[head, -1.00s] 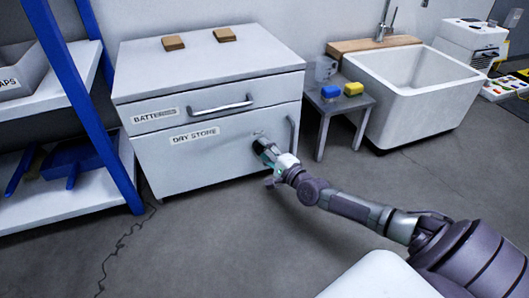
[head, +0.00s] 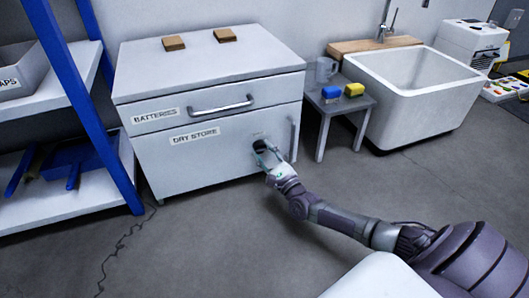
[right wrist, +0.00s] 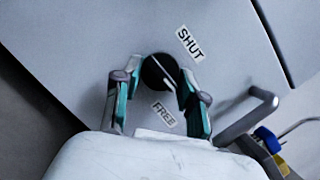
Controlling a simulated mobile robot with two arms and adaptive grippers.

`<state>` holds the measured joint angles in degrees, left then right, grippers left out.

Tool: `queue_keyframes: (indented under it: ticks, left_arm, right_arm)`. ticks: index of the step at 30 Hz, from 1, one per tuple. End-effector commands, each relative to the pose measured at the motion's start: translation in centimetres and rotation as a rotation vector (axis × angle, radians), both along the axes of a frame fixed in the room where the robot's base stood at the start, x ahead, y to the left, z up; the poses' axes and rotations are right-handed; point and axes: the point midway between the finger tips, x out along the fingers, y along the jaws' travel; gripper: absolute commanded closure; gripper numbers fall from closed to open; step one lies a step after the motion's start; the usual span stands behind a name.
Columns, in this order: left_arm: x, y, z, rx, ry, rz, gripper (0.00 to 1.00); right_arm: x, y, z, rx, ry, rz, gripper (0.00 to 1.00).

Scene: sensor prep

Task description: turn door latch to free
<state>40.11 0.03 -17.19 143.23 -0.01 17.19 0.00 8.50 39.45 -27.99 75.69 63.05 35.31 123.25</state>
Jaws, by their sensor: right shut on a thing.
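The door latch is a dark round knob (right wrist: 158,72) with a pale line across it, on the front of the white cabinet door labelled DRY STORE (head: 215,160). A SHUT label (right wrist: 190,43) sits above right of the knob and a FREE label (right wrist: 163,114) below it. I cannot tell which label the line points at. My right gripper (head: 266,152) is at the door, its fingers on either side of the knob and shut on it; it also shows in the right wrist view (right wrist: 156,84). The door looks closed. My left gripper is not in view.
A vertical door handle (head: 293,138) is just right of the latch. A BATTERIES drawer (head: 165,113) is above. A small side table (head: 340,103) with a mug and two blocks, and a white sink (head: 415,95), stand right. A blue-framed shelf (head: 85,90) is left.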

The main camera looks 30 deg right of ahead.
Motion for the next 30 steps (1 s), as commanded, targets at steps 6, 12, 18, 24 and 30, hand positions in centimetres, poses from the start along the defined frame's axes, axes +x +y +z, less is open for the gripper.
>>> queue_keyframes:
  ticks: [6, 12, 18, 24, 30]
  left_arm:
    - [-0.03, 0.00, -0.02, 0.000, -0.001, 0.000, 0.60]
    - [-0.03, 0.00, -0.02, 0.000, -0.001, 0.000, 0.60]
    - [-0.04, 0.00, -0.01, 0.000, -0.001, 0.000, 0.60]
    - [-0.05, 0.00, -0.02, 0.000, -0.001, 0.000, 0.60]
    - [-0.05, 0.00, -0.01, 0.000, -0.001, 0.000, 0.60]
  right_arm:
    - [0.02, -0.01, -0.10, 0.039, -0.006, -0.001, 0.93]
    - [0.03, -0.02, -0.08, 0.045, -0.009, -0.001, 0.93]
    - [0.03, -0.03, -0.06, 0.045, -0.009, -0.001, 0.93]
    - [0.04, -0.01, -0.04, 0.043, -0.009, -0.001, 0.33]
    - [0.03, 0.00, -0.02, 0.042, -0.009, -0.001, 0.33]
